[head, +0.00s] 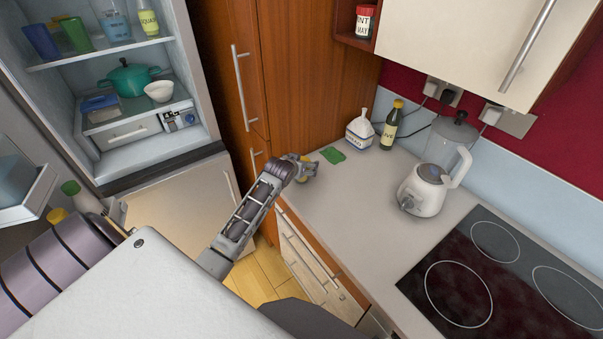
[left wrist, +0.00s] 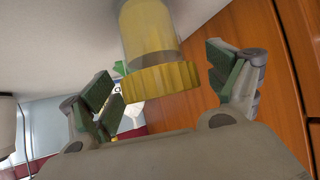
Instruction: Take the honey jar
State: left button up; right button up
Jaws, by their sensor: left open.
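The honey jar (left wrist: 150,45), with a pale amber body and a ridged yellow lid (left wrist: 160,84), shows in the left wrist view, which sees the counter upside down. It lies between the two spread fingers of my left gripper (left wrist: 165,88), with visible gaps on both sides. In the head view my left gripper (head: 307,168) is at the counter's left edge beside the wooden cabinet. It hides most of the jar there. My left gripper is open. My right gripper is not in view.
A green sponge (head: 333,155) lies just beyond the gripper. A white-blue container (head: 360,131) and a dark bottle (head: 391,126) stand behind it. A white kettle (head: 424,190) and black hob (head: 500,270) are to the right. The counter (head: 350,205) in front is clear. The fridge (head: 130,110) stands open.

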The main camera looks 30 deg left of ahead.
pick_arm(q)
jog(key=c, duration=1.4)
jog(key=shift+r, duration=0.1)
jog(key=shift+r+b, duration=0.8)
jog(key=shift+r, duration=4.2)
jog(key=shift+f, duration=0.1)
